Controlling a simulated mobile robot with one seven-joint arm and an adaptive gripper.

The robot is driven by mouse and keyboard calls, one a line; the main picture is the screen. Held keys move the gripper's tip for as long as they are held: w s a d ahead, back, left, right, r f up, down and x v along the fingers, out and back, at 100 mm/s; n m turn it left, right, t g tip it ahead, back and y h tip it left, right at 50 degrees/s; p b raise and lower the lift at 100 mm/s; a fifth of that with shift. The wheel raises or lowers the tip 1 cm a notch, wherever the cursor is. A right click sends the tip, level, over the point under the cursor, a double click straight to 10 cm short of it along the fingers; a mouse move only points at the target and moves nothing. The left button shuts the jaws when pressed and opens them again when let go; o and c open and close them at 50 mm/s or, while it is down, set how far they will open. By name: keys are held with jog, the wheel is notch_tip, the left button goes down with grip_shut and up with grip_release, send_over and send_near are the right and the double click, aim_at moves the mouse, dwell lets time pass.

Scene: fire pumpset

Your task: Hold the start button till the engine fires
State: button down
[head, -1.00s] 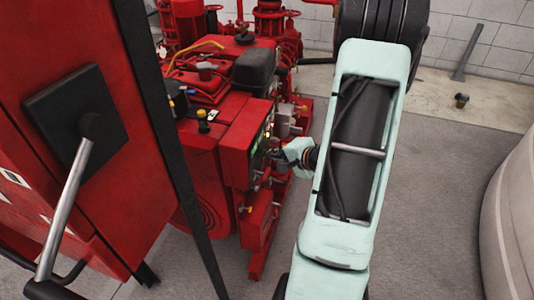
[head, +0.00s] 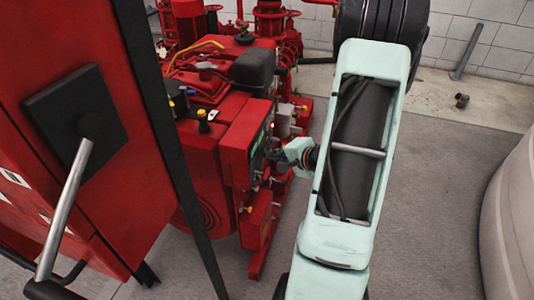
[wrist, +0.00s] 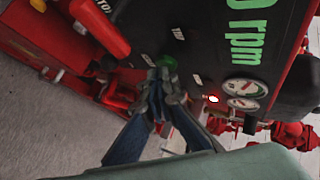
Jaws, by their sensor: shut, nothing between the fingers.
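The dark control panel (wrist: 200,50) fills the upper part of the wrist view, with a green readout (wrist: 250,30) ending in "0 rpm", cut off at the top. A green button (wrist: 166,63) sits on the panel's lower edge. My gripper (wrist: 160,82) is shut and empty, its tips right at the green button and partly covering it. I cannot tell whether they press it. In the head view my gripper (head: 274,155) reaches the face of the red panel box (head: 236,150) from the right.
A lit lamp (wrist: 213,99) and two round gauges (wrist: 245,88) are right of the button. A red handle (wrist: 100,25) is to its left. The red engine (head: 205,85) stands behind the box. A red cabinet (head: 40,40) is at left. Grey floor (head: 430,200) is open at right.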

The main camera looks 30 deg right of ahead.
jog(key=shift+s+d+b, duration=0.35)
jog(key=shift+s+d, duration=0.2)
jog(key=shift+s, duration=0.1)
jog(key=s+d+b, duration=0.1)
jog(key=s+d, duration=0.2)
jog(key=s, duration=0.1)
jog(key=shift+d, duration=0.15)
dwell(0.4)
dwell(0.4)
